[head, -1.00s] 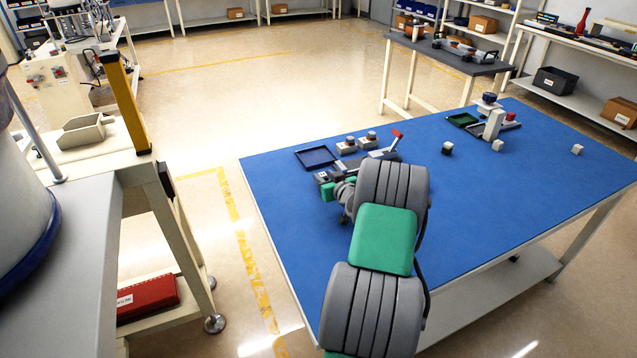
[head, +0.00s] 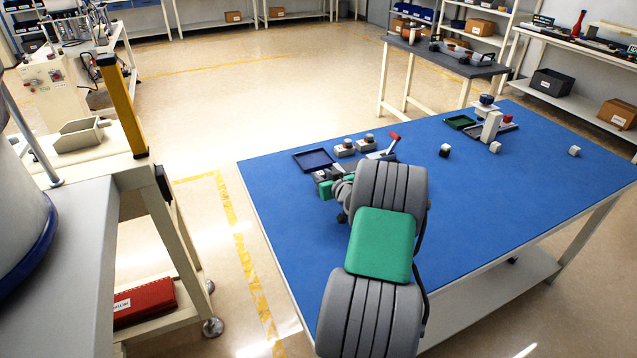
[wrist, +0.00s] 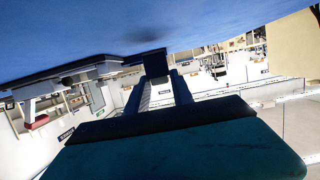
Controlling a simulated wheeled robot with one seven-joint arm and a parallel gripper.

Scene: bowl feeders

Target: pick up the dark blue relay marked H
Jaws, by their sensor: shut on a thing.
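My gripper (wrist: 160,80) is shut on a small dark block in the wrist view. This block (wrist: 155,62), which looks like the dark blue relay, sits between the fingertips. It shows almost black there, and no letter H can be read. In the head view my arm covers most of the gripper and the held block, over the left part of the blue table near the lever fixture. I cannot tell from these views how far the block is from the table top.
On the blue table (head: 470,205) stand a dark blue tray (head: 313,160), a red-handled lever fixture (head: 384,150) and two grey button boxes. Small blocks (head: 445,151) and a green tray (head: 460,122) beside a white post (head: 491,127) lie farther right. The table's front right is clear.

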